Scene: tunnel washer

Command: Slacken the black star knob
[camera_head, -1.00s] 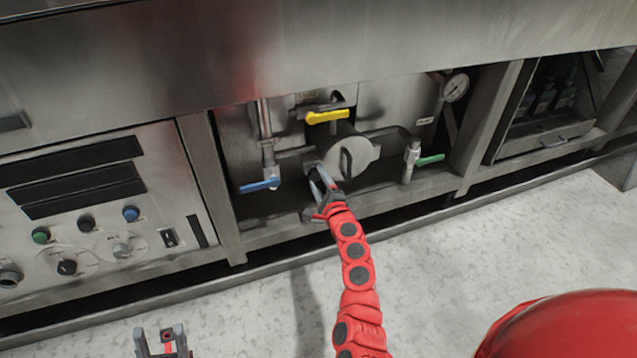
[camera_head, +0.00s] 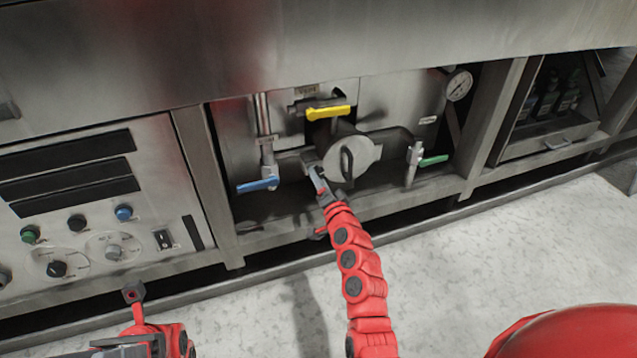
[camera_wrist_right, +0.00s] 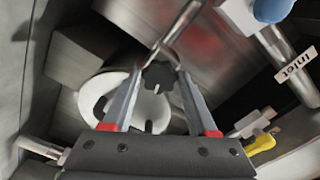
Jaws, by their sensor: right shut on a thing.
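The black star knob (camera_wrist_right: 158,76) shows in the right wrist view between the two fingertips, in front of a pale round housing. My right gripper (camera_wrist_right: 160,80) is shut on it. In the head view my right gripper (camera_head: 315,176) reaches to the left side of the round steel housing (camera_head: 358,155) and hides the knob. My left gripper (camera_head: 133,291) is low at the left, over the floor in the picture and away from the knob; its jaw opening cannot be made out.
Around the housing are a yellow lever (camera_head: 328,113), a blue lever (camera_head: 258,184) and a green lever (camera_head: 433,161). A gauge (camera_head: 459,85) is at the upper right. A control panel (camera_head: 150,205) stands left. A steel overhang (camera_head: 300,50) runs above the recess.

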